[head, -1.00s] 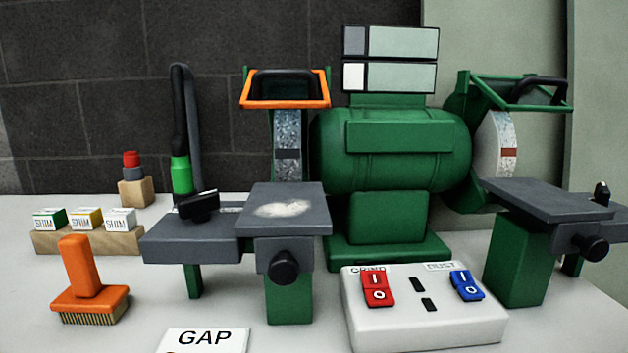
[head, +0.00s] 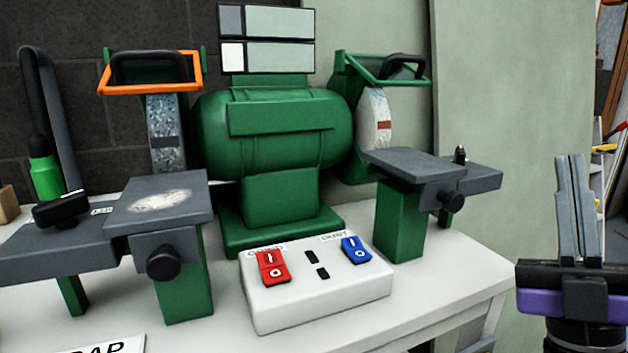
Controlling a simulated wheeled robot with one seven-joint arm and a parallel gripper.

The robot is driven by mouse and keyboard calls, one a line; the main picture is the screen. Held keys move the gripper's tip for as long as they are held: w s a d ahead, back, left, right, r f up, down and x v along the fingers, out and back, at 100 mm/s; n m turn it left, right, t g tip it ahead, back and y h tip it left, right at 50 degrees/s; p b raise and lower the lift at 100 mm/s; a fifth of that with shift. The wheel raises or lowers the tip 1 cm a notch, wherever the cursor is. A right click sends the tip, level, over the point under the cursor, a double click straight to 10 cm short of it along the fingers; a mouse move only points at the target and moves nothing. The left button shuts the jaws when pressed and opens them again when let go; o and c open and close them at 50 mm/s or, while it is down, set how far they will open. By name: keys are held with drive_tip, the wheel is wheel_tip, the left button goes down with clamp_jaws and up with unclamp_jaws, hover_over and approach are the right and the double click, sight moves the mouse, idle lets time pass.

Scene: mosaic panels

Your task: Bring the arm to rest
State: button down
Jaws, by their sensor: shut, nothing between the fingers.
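My gripper (head: 572,160) is at the right edge of the head view, pointing up. Its two grey fingers are together with nothing between them. It is clear of the bench, to the right of the bench's right edge. The green bench grinder (head: 275,127) stands well to its left, with grey tool rests on both sides.
The white bench (head: 440,285) ends left of my gripper. A white switch box (head: 320,300) with a red switch (head: 272,267) and a blue switch (head: 356,250) sits at its front. A green-grey wall panel (head: 500,100) stands behind. A ladder shows at far right.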

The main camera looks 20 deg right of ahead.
drive_tip(key=s+a+f+m+g, duration=0.1)
drive_tip(key=a+f+m+g, duration=0.15)
drive_tip(key=f, duration=0.55)
drive_tip(key=a+f+m+g, duration=0.2)
drive_tip(key=f+m+g, duration=0.15)
drive_tip(key=f, duration=0.55)
drive_tip(key=s+a+f+m+g, duration=0.1)
drive_tip(key=a+f+m+g, duration=0.2)
drive_tip(key=f, duration=0.5)
drive_tip(key=s+a+f+n+g+y, duration=0.1)
drive_tip(key=s+a+f+g+y, duration=0.25)
drive_tip(key=s+f, duration=0.45)
drive_tip(key=s+a+f+n+g+y, duration=0.1)
drive_tip(key=s+a+f+g+y, duration=0.25)
drive_tip(key=s+f, duration=0.5)
wheel_tip(320, 180, up, 34)
drive_tip(key=p, duration=3.3)
drive_tip(key=shift+a+t, duration=0.4)
drive_tip(key=shift+s, duration=0.1)
